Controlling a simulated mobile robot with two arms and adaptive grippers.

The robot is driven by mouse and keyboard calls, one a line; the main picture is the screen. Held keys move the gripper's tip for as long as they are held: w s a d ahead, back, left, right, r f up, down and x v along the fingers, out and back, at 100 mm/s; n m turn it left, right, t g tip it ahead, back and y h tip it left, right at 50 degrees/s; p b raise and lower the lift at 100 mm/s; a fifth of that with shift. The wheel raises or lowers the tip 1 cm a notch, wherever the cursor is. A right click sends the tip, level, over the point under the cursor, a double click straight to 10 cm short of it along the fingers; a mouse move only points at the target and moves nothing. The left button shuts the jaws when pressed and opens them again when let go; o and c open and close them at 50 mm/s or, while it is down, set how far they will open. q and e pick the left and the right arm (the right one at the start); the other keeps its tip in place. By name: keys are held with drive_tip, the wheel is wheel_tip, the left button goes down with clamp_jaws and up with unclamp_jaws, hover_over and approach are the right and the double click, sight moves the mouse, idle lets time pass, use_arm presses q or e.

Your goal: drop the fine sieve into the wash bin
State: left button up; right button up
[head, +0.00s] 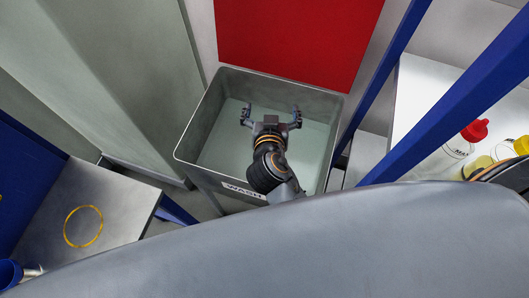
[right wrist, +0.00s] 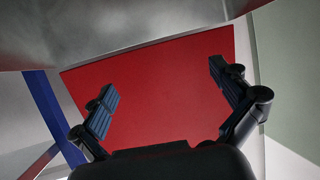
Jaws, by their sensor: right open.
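The wash bin (head: 186,130) is a grey, open-topped box with a "WASH" label on its front, in the middle of the head view. Its pale inside shows no sieve in the part I can see; my arm hides some of it. My right gripper (head: 272,110) is over the bin opening, with its fingers spread and nothing between them. In the right wrist view the right gripper (right wrist: 162,78) is also open and empty. I cannot make out the fine sieve in either view. My left gripper is not in view.
A red panel (head: 295,40) stands behind the bin. A grey table (head: 120,205) with a yellow ring (head: 83,227) is at left, a blue cup (head: 10,273) at its corner. Blue posts (head: 385,75) and a white shelf with a red-capped bottle (head: 458,147) are at right.

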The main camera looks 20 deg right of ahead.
drive_tip(key=v, duration=0.7)
drive_tip(key=shift+s, duration=0.25)
drive_tip(key=shift+a, duration=0.1)
